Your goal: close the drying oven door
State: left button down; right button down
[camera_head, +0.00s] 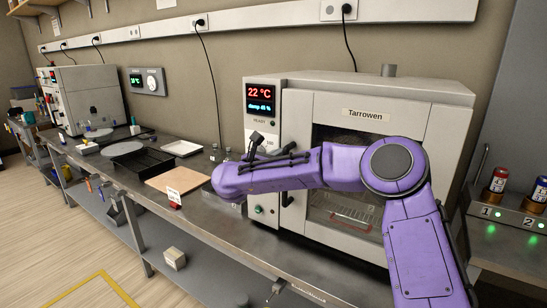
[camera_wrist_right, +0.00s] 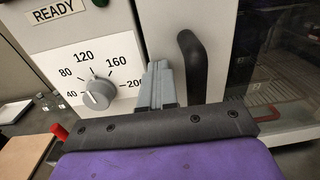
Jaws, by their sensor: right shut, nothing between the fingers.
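The drying oven (camera_head: 400,85), labelled Tarrowen, stands on the bench with a lit 22 °C display. Its pale door (camera_head: 298,110) has a dark window with a wire rack behind it. I cannot tell if the door is fully shut or slightly ajar. The black door handle (camera_wrist_right: 192,65) is on the door's left side; its lower end shows in the head view (camera_head: 287,200). My right gripper (camera_wrist_right: 160,85) is shut and empty, just left of the handle and right of the dial (camera_wrist_right: 98,95). My purple right arm hides part of the door. My left gripper is out of view.
Left of the oven, the steel bench (camera_head: 235,228) holds a tan board (camera_head: 175,180), a black tray (camera_head: 140,163) and a white tray (camera_head: 182,148). Coloured canisters (camera_head: 497,182) stand in a numbered rack at the right. Open floor (camera_head: 60,240) lies at the left.

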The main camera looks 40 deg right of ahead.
jog(key=b+v, duration=0.4)
jog(key=v, duration=1)
jog(key=shift+s, duration=0.15)
